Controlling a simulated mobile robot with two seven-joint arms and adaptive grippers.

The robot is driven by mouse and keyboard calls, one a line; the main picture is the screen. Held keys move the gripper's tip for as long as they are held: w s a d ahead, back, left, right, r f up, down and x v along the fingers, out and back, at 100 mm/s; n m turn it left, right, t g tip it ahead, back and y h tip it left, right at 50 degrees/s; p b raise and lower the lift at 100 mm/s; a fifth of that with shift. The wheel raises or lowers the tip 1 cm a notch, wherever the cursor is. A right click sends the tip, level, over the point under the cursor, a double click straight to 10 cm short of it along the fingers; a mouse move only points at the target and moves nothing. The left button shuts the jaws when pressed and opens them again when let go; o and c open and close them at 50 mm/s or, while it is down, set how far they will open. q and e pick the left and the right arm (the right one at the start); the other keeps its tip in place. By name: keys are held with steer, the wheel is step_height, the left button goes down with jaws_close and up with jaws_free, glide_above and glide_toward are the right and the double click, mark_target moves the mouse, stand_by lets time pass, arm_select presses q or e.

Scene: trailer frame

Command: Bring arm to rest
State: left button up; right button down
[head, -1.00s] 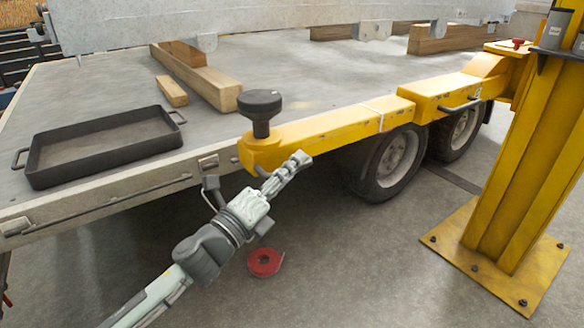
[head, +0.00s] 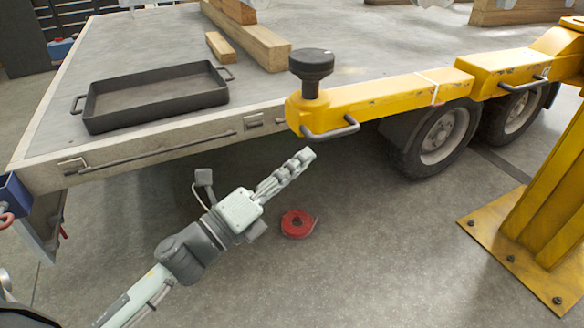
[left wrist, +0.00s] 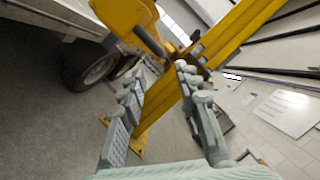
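My left arm comes in from the lower left of the head view, stretched out in front of the trailer's side. Its left gripper (head: 303,157) is below the end of the yellow swing arm (head: 375,98) and apart from its black handle (head: 332,131). In the left wrist view the two fingers of the left gripper (left wrist: 158,76) are spread, with nothing held between them. The yellow post (left wrist: 165,98) shows behind the gap. My right gripper is in neither view.
The trailer bed (head: 150,40) carries a black tray (head: 160,119) and wooden beams (head: 250,40). A black knob (head: 311,65) stands on the swing arm's end. A red ring-shaped roll (head: 298,224) lies on the floor. The wheels (head: 440,135) are to the right. Floor at the front is open.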

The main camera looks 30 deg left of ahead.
arm_select(q)
steer(key=shift+s+a+f, duration=0.1)
steer(key=shift+s+a, duration=0.05)
steer(key=shift+s, duration=0.3)
